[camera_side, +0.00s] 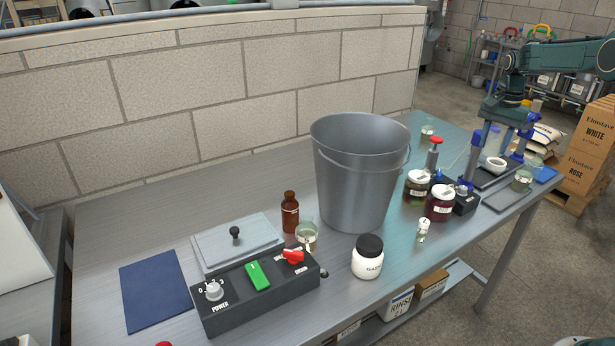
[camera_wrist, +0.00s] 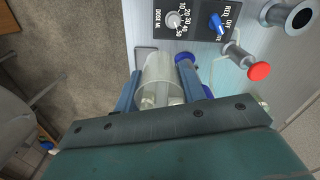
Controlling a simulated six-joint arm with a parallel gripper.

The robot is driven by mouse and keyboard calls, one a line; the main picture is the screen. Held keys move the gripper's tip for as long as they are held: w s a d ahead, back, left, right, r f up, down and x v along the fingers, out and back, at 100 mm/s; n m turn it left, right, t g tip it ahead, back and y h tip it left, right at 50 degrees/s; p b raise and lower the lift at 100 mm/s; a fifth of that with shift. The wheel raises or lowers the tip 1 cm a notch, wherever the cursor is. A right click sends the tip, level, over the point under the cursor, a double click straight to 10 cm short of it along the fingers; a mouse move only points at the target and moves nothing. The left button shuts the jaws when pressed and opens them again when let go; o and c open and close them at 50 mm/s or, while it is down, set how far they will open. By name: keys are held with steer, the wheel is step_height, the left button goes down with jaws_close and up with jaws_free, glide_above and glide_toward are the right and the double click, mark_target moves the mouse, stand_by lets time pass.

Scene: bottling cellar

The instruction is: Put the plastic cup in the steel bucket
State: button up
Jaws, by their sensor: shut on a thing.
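The plastic cup (camera_wrist: 160,78) is clear and sits between my gripper's two fingers in the wrist view. My gripper (camera_side: 501,136) is shut on it, at the right end of the bench in the side view. There the cup (camera_side: 494,138) is small and partly hidden by the fingers. The steel bucket (camera_side: 357,180) is a large grey tapered pail with a wire handle, upright in the middle of the bench. My gripper is to the right of the bucket and apart from it. The bucket's floor is hidden. The bucket does not show clearly in the wrist view.
Two dark jars (camera_side: 441,203) and a red-knobbed plunger (camera_side: 433,152) stand right of the bucket. A white jar (camera_side: 368,257), brown bottle (camera_side: 290,213) and beaker (camera_side: 306,236) stand before and left of it. A control box (camera_side: 260,290) lies at the front left.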

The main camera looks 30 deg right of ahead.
steer(key=s+a+f+n, duration=0.1)
steer(key=a+f+n, duration=0.3)
steer(key=a, duration=0.7)
steer(key=s+a+f+n, duration=0.2)
steer(key=a+f+n, duration=0.3)
steer(key=a, duration=0.6)
steer(key=s+a+f+n, duration=0.1)
steer(key=a+f+n, duration=0.3)
steer(key=a, duration=0.7)
steer(key=shift+s+a+f+n, duration=0.3)
steer(key=shift+s+a+n, duration=0.1)
steer(key=shift+n, duration=0.5)
steer(key=d+m, duration=0.1)
steer(key=d+r+m, duration=0.1)
steer(key=m, duration=0.1)
steer(key=shift+d+r, duration=0.1)
steer(key=shift+d, duration=0.1)
steer(key=s+d+r+m, duration=0.2)
steer(key=d+r+m, duration=0.55)
steer(key=m, duration=0.85)
steer(key=w+a+r+m, duration=0.1)
steer(key=w+a+r, duration=0.4)
steer(key=r, duration=0.5)
steer(key=w+a+r+m, duration=0.1)
steer(key=w+a+r, duration=0.4)
steer(key=w+r, duration=0.4)
steer(key=shift+r, duration=0.5)
